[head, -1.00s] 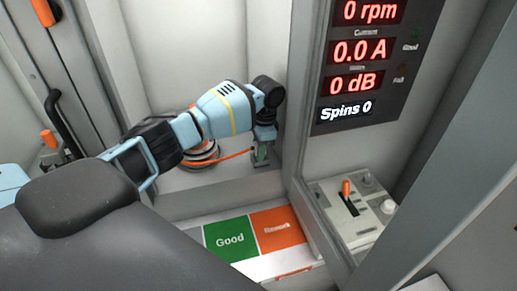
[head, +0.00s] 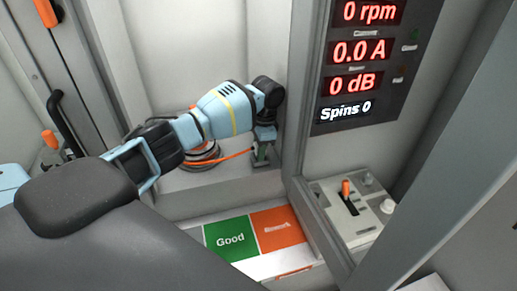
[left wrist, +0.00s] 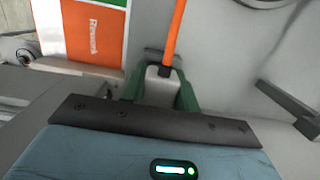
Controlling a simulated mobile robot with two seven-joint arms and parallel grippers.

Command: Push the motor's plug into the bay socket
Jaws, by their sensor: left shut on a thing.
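My left gripper (head: 262,158) reaches down into the bay at its right side. In the left wrist view its green fingers (left wrist: 160,95) are shut on the grey plug (left wrist: 160,89), with the orange cable (left wrist: 173,35) running out of it. The motor (head: 203,152) stands on the bay floor, partly hidden behind my left arm, and the orange cable (head: 236,155) leads from it to the gripper. The socket is hidden by the gripper and plug, so I cannot tell how far the plug is in. My right gripper is not in view.
In front of the bay lie a green "Good" area (head: 230,239) and an orange "Rework" area (head: 277,229). A display panel (head: 362,65) reads 0 rpm, 0.0 A, 0 dB, Spins 0. A box with an orange-tipped lever (head: 346,189) stands right of the bay's frame post.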

